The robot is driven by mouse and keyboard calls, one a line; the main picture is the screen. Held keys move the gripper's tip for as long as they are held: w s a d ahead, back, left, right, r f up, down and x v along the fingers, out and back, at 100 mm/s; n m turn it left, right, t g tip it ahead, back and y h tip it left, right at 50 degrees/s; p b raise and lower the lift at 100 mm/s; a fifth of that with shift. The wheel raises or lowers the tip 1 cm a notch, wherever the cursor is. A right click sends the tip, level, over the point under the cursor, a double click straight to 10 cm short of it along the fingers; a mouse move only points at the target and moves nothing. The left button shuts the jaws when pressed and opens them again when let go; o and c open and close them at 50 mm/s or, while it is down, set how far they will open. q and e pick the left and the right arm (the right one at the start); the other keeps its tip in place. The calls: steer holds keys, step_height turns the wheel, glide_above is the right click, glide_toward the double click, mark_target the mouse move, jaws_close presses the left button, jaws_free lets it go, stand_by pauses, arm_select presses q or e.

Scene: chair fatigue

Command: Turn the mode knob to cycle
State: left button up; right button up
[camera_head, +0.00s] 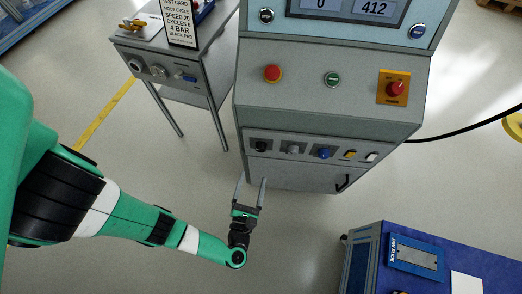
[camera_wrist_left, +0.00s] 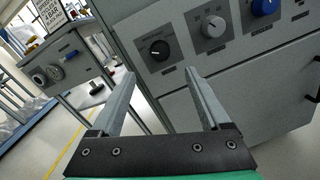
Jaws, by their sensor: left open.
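A black rotary knob (camera_head: 261,145) sits at the left end of the lower control row on the grey cabinet. It shows closer in the left wrist view (camera_wrist_left: 159,50), on a square plate. A grey knob (camera_head: 292,149) and a blue knob (camera_head: 323,153) are to its right. The label print is too small to tell which is the mode knob. My left gripper (camera_head: 251,180) is open and empty, in front of and below the black knob, apart from the panel. In the left wrist view its fingers (camera_wrist_left: 160,75) point toward the cabinet below that knob. My right gripper is not visible.
A red button (camera_head: 272,73), a green button (camera_head: 332,79) and a red emergency stop (camera_head: 395,88) are on the sloped panel above. A test card (camera_head: 181,20) reading mode cycle stands on the left bench. A blue table (camera_head: 460,262) is at lower right. Floor between is clear.

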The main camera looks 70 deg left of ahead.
mark_target(260, 150)
arm_select(q)
steer(key=b+x, duration=0.1)
steer(key=x, duration=1)
steer(key=shift+a+b, duration=0.15)
steer(key=shift+b, duration=0.15)
jaws_close()
